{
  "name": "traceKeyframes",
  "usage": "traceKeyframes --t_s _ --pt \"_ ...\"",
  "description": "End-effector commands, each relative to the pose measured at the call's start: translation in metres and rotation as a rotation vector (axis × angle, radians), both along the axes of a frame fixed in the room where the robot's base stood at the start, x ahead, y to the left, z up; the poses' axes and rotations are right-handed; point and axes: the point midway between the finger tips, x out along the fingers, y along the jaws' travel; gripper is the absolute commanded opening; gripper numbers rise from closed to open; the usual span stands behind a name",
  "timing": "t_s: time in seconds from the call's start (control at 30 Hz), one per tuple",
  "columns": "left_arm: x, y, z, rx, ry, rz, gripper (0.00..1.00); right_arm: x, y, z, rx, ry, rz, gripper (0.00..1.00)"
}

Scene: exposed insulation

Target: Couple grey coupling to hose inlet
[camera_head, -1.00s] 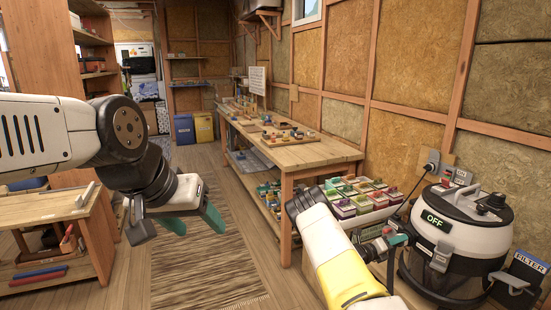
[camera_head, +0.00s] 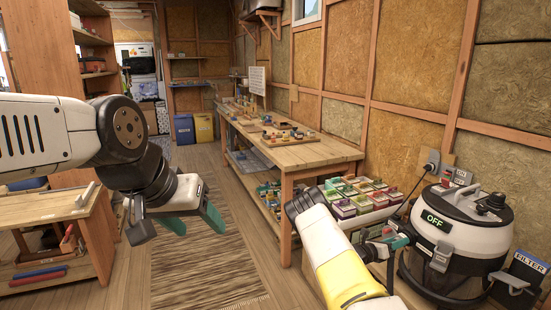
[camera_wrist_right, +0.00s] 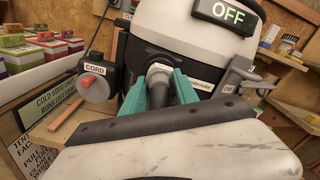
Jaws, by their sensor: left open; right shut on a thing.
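My right gripper (camera_head: 399,241) is at the left side of the black and white vacuum (camera_head: 458,236), which reads OFF. In the right wrist view the teal fingers (camera_wrist_right: 160,90) are shut on the grey coupling (camera_wrist_right: 159,72), one finger on each side. The coupling points at the lower front of the vacuum's drum (camera_wrist_right: 185,35), where the hose inlet would be. Its far end is close to or against the drum. The inlet is hidden behind it, so I cannot tell whether they are joined. My left gripper (camera_head: 184,222) is open and empty above the floor mat.
A red-buttoned CORD unit (camera_wrist_right: 97,85) sits just left of the right gripper. A tray of coloured boxes (camera_head: 345,207) lies left of the vacuum. A FILTER box (camera_head: 520,275) stands to its right. The workbench (camera_head: 300,155) runs along the wall.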

Motion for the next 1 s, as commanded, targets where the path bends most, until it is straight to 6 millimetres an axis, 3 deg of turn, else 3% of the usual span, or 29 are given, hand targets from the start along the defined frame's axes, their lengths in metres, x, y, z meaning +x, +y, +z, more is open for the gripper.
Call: traceKeyframes --t_s 0.2,0.53,0.8,0.83,0.93,1.0 --pt "0.0 0.0 0.0 0.0 0.0 0.0 0.61 0.0011 -0.0028 0.0023 0.016 -0.046 0.001 0.0" --pt "0.0 0.0 0.0 0.0 0.0 0.0 0.61 0.0011 -0.0029 0.0028 0.178 -0.441 0.001 0.0" --pt "0.0 0.0 0.0 0.0 0.0 0.0 0.61 0.001 -0.003 0.003 0.196 -0.487 0.001 0.0" --pt "0.0 0.0 0.0 0.0 0.0 0.0 0.61 0.0009 -0.0029 0.003 0.196 -0.487 0.001 0.38" --pt "0.0 0.0 0.0 0.0 0.0 0.0 0.61 0.0008 -0.0025 0.0026 0.196 -0.486 0.0 0.57" --pt "0.0 0.0 0.0 0.0 0.0 0.0 0.61 0.0006 -0.002 0.0021 0.197 -0.485 0.0 0.61"
